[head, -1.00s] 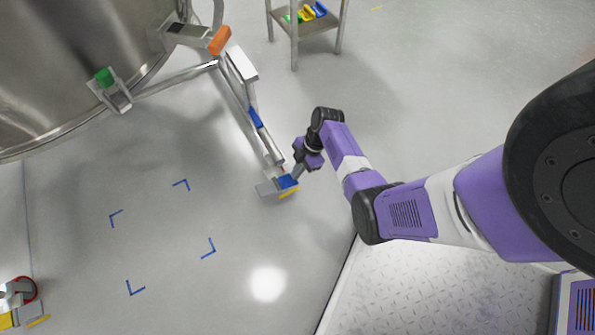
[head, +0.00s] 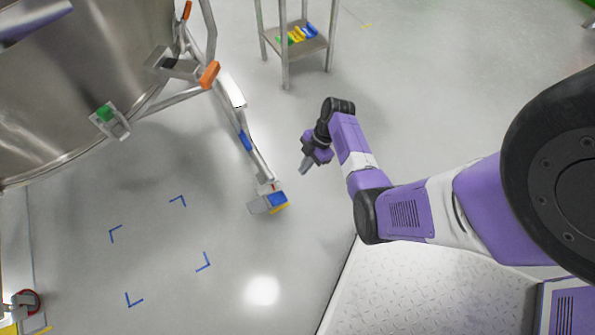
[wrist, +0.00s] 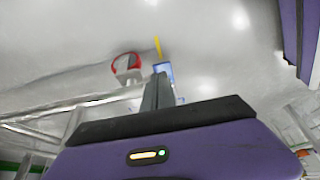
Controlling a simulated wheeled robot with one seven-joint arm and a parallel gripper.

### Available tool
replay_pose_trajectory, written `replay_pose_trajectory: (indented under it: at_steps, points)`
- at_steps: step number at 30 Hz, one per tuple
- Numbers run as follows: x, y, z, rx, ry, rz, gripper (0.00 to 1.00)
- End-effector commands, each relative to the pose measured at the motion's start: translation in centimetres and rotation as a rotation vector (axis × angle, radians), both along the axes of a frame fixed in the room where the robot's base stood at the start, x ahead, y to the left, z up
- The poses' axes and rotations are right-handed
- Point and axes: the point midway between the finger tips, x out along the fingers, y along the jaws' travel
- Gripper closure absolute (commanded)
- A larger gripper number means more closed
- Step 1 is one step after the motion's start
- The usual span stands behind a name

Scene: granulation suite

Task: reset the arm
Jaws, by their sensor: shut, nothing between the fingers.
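My arm reaches in from the right in the head view, and my gripper (head: 305,168) points down and left over the floor. Its fingers are closed together with nothing between them. It is apart from the blue pedal (head: 277,199) on the foot of the steel vessel's leg, up and to the right of it. In the wrist view the shut fingers of my gripper (wrist: 158,92) show in the middle, with a blue patch (wrist: 165,69) just beyond their tips.
The large steel vessel (head: 70,110) fills the upper left, with an orange handle (head: 209,75) and a green-topped bracket (head: 109,119). A steel shelf stand (head: 297,42) holds coloured items at the top.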

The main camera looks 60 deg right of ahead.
Motion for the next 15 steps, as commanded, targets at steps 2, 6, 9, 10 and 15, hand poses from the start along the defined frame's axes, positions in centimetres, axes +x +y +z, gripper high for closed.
replay_pose_trajectory:
  at_steps: [2, 6, 9, 10, 15]
  points:
    - [-0.19, -0.27, 0.38, 0.0, 0.0, 0.0, 1.0]
    - [-0.27, -0.39, 0.45, 0.0, 0.0, 0.001, 1.0]
    - [-0.26, -0.38, 0.43, 0.0, 0.0, 0.001, 1.0]
    - [-0.26, -0.38, 0.43, 0.0, 0.0, -0.001, 1.0]
    - [0.26, -1.21, 0.28, -0.008, 0.016, -0.112, 1.0]
